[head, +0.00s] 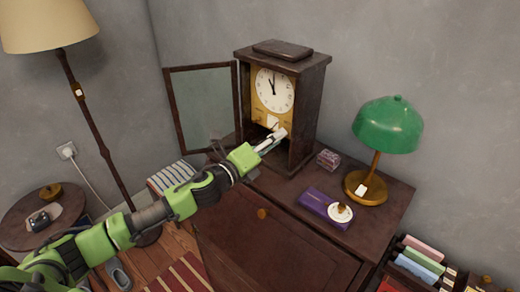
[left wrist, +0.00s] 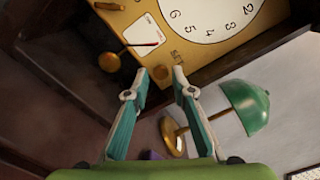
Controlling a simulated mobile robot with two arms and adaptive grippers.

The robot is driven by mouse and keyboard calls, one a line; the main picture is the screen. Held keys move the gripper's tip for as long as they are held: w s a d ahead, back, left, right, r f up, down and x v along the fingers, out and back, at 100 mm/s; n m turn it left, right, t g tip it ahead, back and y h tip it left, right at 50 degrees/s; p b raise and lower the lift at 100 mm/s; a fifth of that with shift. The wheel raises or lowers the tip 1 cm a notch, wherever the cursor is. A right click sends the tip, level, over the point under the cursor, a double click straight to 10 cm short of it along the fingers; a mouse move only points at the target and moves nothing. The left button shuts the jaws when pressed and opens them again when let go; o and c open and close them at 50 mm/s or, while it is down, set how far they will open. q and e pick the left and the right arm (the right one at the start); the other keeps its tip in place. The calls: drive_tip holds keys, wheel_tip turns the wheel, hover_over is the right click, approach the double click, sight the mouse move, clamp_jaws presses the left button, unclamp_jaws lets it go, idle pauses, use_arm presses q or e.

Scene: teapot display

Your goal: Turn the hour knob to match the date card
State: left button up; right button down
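A dark wooden clock (head: 283,105) stands on a cabinet, its glass door (head: 203,105) swung open to the left. Its white dial (head: 274,91) shows hands pointing near the top, around 11 and 12. Below the dial, a white card (head: 272,121) sits on the brass plate; the left wrist view shows this card (left wrist: 146,38) with a thin dark red pointer across it. The left gripper (head: 274,139) is open. My right gripper is out of view.
A green lamp (head: 387,127), a purple box (head: 326,208) with a white disc (head: 340,213), and a small patterned box (head: 328,159) share the cabinet top (head: 385,205). A floor lamp (head: 90,120) stands left. Books (head: 421,258) lie at lower right.

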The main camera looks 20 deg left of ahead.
use_arm(q)
drive_tip(key=v, duration=1)
